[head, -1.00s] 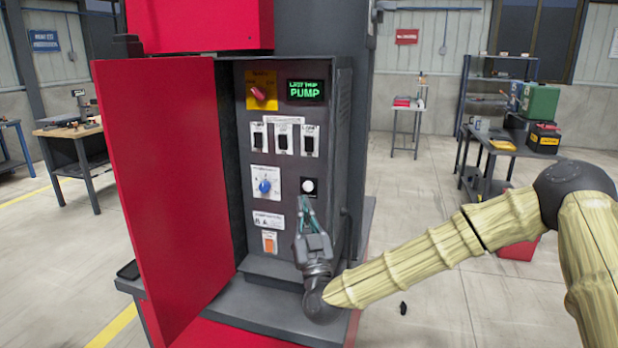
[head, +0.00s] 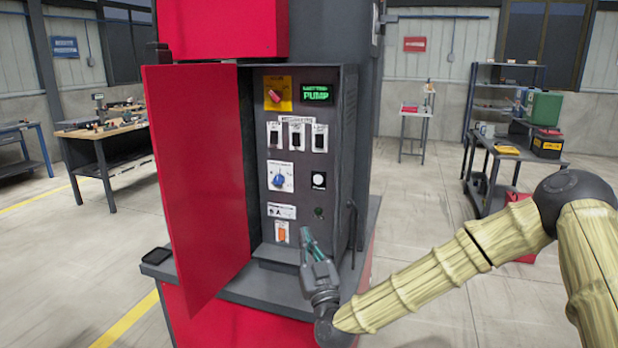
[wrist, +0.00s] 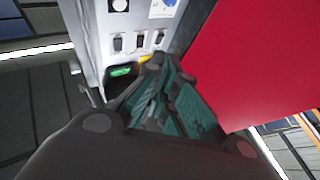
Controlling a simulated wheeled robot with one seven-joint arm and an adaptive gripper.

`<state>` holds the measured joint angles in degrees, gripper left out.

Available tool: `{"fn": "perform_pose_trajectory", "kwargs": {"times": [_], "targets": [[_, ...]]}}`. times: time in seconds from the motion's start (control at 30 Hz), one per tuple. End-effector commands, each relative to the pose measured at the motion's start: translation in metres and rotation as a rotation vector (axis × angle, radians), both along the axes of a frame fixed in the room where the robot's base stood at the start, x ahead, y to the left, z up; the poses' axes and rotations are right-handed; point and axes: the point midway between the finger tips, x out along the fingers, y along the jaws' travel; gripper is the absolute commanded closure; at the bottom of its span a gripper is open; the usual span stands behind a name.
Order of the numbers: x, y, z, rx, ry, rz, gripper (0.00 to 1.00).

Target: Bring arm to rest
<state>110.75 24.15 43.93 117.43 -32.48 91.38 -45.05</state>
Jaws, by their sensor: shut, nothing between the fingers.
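My gripper (head: 307,236) is shut and empty, its teal fingertips together. It hangs in front of the lower right part of the grey control panel (head: 343,155), apart from it as far as I can tell. In the wrist view, my gripper (wrist: 170,85) points toward the same panel. The panel carries a red knob on a yellow plate (head: 272,96), a green-lit display reading PUMP (head: 316,93), several black switches (head: 297,138), a blue dial (head: 279,180), a white round button (head: 319,180) and an orange switch (head: 281,233).
The red cabinet door (head: 200,180) stands open left of the panel. A dark ledge (head: 250,287) runs below the panel. A workbench (head: 100,135) stands at left, and a dark table (head: 485,145) with boxes at right.

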Motion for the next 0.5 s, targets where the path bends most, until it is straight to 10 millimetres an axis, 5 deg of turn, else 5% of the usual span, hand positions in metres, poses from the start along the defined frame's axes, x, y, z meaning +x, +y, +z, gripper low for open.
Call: {"fn": "perform_pose_trajectory", "kwargs": {"times": [0.27,0.5], "targets": [[-0.024,0.016,-0.087,-0.054,0.210,0.093,1.00],[-0.077,0.017,-0.209,-0.120,0.534,0.186,1.00]]}}
